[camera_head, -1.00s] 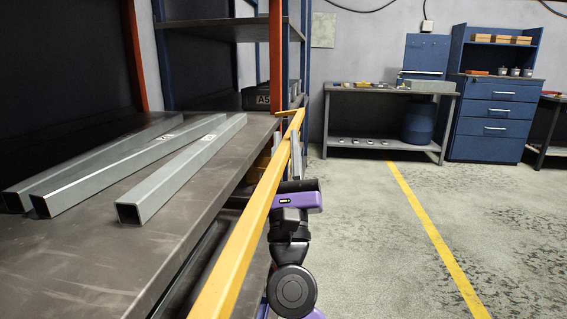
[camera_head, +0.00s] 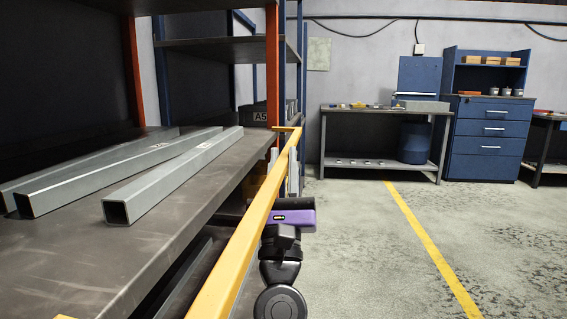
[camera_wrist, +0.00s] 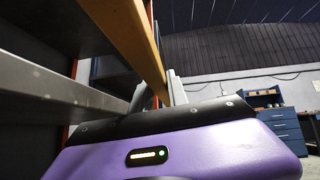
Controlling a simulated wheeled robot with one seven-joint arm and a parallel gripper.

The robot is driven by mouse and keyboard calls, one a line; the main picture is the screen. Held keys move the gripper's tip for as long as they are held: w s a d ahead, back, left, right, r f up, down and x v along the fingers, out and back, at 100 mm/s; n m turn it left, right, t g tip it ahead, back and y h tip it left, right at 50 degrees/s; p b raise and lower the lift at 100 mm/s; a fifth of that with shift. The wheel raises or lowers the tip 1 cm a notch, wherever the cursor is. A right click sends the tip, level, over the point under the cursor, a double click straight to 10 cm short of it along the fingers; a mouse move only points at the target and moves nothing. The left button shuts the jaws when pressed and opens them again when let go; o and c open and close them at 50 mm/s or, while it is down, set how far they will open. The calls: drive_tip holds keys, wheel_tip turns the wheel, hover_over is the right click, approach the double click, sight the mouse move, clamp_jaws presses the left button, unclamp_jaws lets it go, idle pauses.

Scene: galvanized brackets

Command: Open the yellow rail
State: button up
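The yellow rail (camera_head: 250,226) is a long bar running along the front of the grey shelf, from the near bottom edge to the orange post. It also shows overhead in the wrist view (camera_wrist: 128,38). My gripper (camera_head: 291,172), with a purple body, is at the outer right side of the rail, partly hidden behind it. In the wrist view its grey fingers (camera_wrist: 157,92) point up on either side of the rail. Whether they press on it or only stand around it cannot be told.
Several grey square tubes (camera_head: 175,175) lie on the shelf (camera_head: 85,265) behind the rail. An orange post (camera_head: 272,75) stands at the far end. A workbench (camera_head: 375,110) and blue drawers (camera_head: 490,130) stand at the back wall. The floor to the right (camera_head: 380,270) is clear.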

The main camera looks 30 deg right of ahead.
drive_tip(key=o, duration=0.4)
drive_tip(key=shift+y, duration=0.3)
drive_tip(key=v, duration=0.8)
drive_tip(key=shift+w, duration=0.1)
